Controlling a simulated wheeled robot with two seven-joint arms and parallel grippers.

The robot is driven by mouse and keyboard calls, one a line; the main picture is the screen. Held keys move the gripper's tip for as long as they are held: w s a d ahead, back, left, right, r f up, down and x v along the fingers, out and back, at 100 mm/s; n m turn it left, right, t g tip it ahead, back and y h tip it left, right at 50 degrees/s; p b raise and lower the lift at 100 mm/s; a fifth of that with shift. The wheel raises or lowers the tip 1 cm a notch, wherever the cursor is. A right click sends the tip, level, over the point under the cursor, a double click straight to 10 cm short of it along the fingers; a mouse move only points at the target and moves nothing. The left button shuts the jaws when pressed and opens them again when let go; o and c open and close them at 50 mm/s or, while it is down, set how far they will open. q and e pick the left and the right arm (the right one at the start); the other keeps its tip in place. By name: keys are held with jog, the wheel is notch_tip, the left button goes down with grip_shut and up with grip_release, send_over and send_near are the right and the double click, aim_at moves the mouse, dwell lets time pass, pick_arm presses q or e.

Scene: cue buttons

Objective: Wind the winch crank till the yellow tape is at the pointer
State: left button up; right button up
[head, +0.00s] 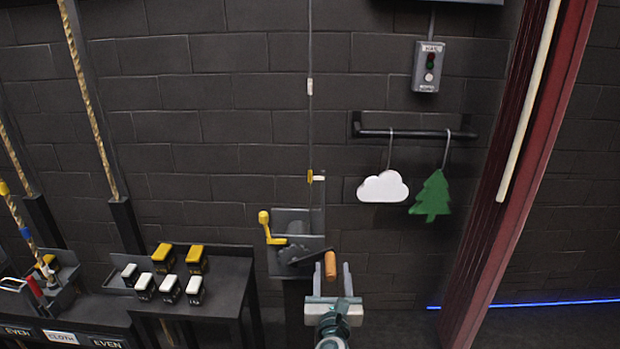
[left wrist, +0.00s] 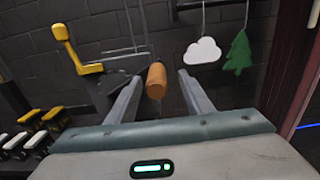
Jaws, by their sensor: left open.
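The winch (head: 290,222) is a dark grey unit on a post against the wall. Its crank carries an orange-brown wooden grip (head: 330,264), which also shows in the left wrist view (left wrist: 157,80). My left gripper (head: 332,272) is open, and in both views the grip appears between its fingertips, with a gap on each side. How deep the grip sits between them is hard to tell. A thin line rises from the winch. A small yellow piece (head: 310,176) is on it, beside a small pale piece (head: 319,178); which is tape and which pointer is unclear. My right gripper is not in view.
A yellow lever (head: 264,219) stands on the winch's left side. A white mark (head: 310,86) is higher on the line. A cloud (head: 383,187) and a green tree (head: 432,197) hang from a rail at right. A table with black, white and yellow blocks stands left.

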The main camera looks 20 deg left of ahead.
pick_arm(q)
jog(key=shift+p+v, duration=1.05)
jog(key=shift+v, duration=3.35)
jog(key=s+a+f+n+g+h+b, duration=0.15)
jog(key=s+f+n+g, duration=0.3)
jog(key=f, duration=1.35)
jog(key=s+a+f+n+g+h+b, duration=0.15)
jog(key=s+f+n+g+b, duration=0.35)
jog(key=f, duration=1.4)
jog(key=s+a+f+n+g+h+b, duration=0.15)
jog(key=s+f+n, duration=0.35)
jog(key=s+f, duration=0.8)
jog(key=s+a+f+n+g+b, duration=0.25)
jog(key=s+f+n, duration=0.35)
jog(key=s+f, duration=0.7)
jog(key=s+a+f+n+g, duration=0.1)
jog(key=s+f+n, duration=0.2)
jog(key=s, duration=0.4)
jog(key=s+a+f+n+g+b, duration=0.1)
jog(key=s+a+f+n, duration=0.1)
jog(key=s, duration=0.5)
jog(key=s+a+f+n+g+b, duration=0.1)
jog(key=s+a+f+n, duration=0.1)
jog(key=s+f+n, duration=0.2)
jog(key=s+n, duration=0.1)
jog(key=s, duration=0.2)
jog(key=shift+a, duration=0.2)
